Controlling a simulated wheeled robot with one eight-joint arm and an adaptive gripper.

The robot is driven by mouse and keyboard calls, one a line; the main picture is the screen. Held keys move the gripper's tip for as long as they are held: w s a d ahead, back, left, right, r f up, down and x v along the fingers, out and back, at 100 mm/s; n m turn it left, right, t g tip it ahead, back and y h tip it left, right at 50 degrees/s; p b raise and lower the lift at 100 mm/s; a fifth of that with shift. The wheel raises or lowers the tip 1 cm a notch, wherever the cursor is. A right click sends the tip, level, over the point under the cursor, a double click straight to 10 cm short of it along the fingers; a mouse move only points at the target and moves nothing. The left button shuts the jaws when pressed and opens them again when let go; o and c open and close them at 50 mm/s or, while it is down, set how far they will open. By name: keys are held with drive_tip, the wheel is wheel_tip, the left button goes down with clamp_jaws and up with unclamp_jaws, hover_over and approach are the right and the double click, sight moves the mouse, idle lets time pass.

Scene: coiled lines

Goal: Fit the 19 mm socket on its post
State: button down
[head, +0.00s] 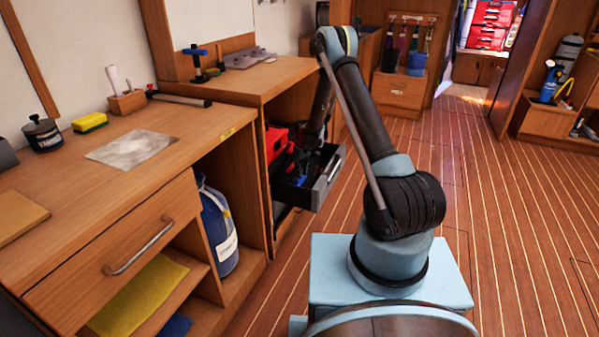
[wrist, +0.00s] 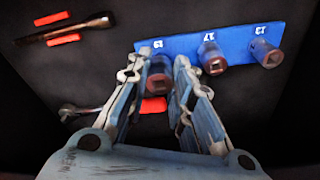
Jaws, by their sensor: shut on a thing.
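The 19 mm socket (wrist: 158,82), dark and reddish, is between the fingers of my gripper (wrist: 158,88), which is shut on it. It is by the 19 mark at the left end of the blue rail (wrist: 184,43) in the wrist view. The fingers hide its sides, and its post is not visible. I cannot tell whether the socket is seated or held above the post. In the head view my arm reaches into the open drawer (head: 324,188), and the gripper is not clear there.
Two more sockets stand on the rail, at 17 (wrist: 211,62) and at its right end (wrist: 266,55). A long dark tool (wrist: 70,27) with red blocks lies upper left. A ratchet-like metal tool (wrist: 78,111) lies left of my gripper. The locker (head: 245,160) flanks the drawer.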

drive_tip(key=shift+f, duration=0.95)
drive_tip(key=c, duration=1.6)
unclamp_jaws()
drive_tip(key=shift+o, duration=0.7)
drive_tip(key=o, duration=0.5)
drive_tip(key=shift+c, duration=0.2)
drive_tip(key=shift+r, duration=0.15)
drive_tip(key=shift+s+r, duration=0.1)
drive_tip(key=shift+r, duration=2.3)
